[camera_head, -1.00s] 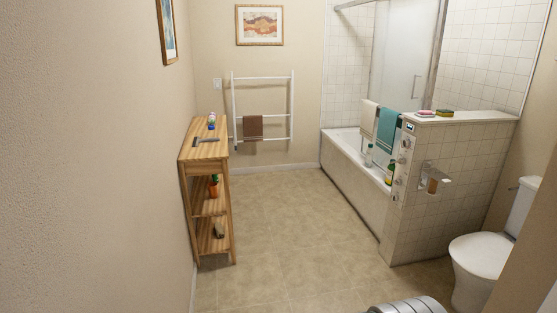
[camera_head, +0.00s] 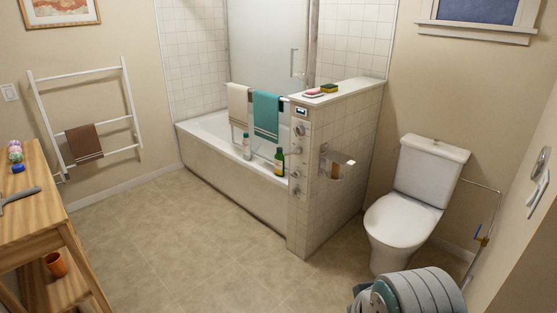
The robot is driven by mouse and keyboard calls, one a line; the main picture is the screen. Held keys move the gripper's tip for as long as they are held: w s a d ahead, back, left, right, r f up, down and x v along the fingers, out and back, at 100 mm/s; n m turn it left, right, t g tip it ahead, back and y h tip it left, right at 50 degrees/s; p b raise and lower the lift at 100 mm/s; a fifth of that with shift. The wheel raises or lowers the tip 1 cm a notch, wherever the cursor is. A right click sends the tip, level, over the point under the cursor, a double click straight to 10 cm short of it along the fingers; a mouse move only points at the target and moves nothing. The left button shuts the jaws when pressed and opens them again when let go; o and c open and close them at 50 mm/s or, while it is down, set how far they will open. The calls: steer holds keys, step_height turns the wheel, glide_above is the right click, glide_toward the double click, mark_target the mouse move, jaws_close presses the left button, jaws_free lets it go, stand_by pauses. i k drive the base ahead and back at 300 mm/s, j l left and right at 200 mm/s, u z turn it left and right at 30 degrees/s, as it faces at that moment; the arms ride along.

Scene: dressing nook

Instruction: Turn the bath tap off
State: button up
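The white bath (camera_head: 235,177) stands along the back wall with a tiled half wall (camera_head: 340,150) at its near right end. A narrow panel on the end of this half wall carries a small dark display (camera_head: 302,112) and several round metal fittings, including an upper knob (camera_head: 299,130), a middle fitting (camera_head: 293,150) and a lower knob (camera_head: 297,190). I cannot tell which fitting is the bath tap, or whether water runs. A grey ribbed part with teal, likely mine, shows at the bottom right. My gripper's fingers are not visible.
The tiled floor (camera_head: 190,240) before the bath is clear. A toilet (camera_head: 400,215) stands right of the half wall. A wooden shelf (camera_head: 50,215) is at the left. A green bottle (camera_head: 279,161) stands by the bath; towels (camera_head: 266,115) hang above its edge.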

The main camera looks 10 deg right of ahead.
mark_target(298, 151)
steer(key=i+j+z, duration=0.2)
steer(key=i+j, duration=0.15)
steer(key=i, duration=0.3)
steer(key=i+j+z, duration=0.1)
steer(key=i, duration=0.4)
steer(key=i+j+z, duration=0.1)
steer(key=i+j, duration=0.15)
steer(key=i, duration=0.2)
steer(key=i+j, duration=0.25)
steer(key=i, duration=0.2)
steer(key=i+j+z, duration=0.1)
steer(key=i, duration=0.35)
steer(key=i+j, duration=0.05)
steer(key=j, duration=0.05)
